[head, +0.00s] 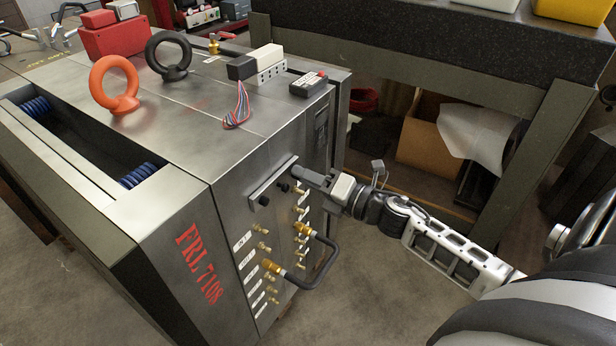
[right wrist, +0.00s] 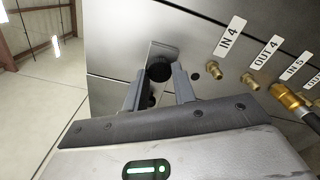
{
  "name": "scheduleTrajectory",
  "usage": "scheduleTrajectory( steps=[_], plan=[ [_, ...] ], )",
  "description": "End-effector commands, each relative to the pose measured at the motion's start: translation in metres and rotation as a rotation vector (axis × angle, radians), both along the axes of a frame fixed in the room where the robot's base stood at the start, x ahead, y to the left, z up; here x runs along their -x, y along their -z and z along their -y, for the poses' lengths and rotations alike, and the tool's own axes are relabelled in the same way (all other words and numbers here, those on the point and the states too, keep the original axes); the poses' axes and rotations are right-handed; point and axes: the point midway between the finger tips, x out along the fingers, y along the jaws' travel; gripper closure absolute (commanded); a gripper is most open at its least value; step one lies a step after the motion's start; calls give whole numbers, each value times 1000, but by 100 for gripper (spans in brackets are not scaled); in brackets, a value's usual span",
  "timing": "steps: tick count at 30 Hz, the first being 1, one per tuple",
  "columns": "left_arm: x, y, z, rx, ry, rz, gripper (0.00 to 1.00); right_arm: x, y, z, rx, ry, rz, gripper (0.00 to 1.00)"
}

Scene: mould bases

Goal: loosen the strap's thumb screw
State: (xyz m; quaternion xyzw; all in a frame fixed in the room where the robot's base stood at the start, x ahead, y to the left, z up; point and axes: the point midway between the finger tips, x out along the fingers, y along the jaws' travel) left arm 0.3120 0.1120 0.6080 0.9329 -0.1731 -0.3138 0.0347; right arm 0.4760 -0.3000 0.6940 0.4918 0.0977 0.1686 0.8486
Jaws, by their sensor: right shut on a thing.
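The strap (head: 272,183) is a short grey bar across the joint on the side of the steel mould base (head: 222,204). Dark round knobs show along it in the head view, one of them at its left end (head: 264,200). My right gripper (head: 297,174) reaches in from the right to the strap's right end. In the right wrist view the black thumb screw (right wrist: 160,71) lies between its two fingertips (right wrist: 159,80), against the strap (right wrist: 163,49). The gripper is shut on it. The fingers hide this screw in the head view. My left gripper is out of view.
Several brass fittings (head: 262,246) and a black hose (head: 326,262) project from the same side, below the strap. Orange (head: 114,87) and black (head: 168,56) lifting eyes stand on top. A dark workbench (head: 420,50) stands behind, with a cardboard box (head: 425,140) beneath.

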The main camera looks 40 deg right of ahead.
Motion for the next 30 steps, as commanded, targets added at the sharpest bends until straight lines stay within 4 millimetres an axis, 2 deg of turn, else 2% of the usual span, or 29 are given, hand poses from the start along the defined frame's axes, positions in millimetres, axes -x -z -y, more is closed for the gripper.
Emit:
scheduleTrajectory(
  steps=[1,3,12,16,20,30],
  plan=[
    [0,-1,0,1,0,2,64,0,0,-1,-1,-2,1,71],
    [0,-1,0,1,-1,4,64,0,0,-1,-2,-2,0,51],
    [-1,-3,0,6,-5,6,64,1,0,0,-2,0,0,51],
    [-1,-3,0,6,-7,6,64,10,1,4,-3,1,-3,51],
    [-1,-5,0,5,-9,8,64,33,2,13,-4,1,-6,51],
    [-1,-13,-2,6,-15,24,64,108,1,44,-4,1,-4,51]
  ],
)
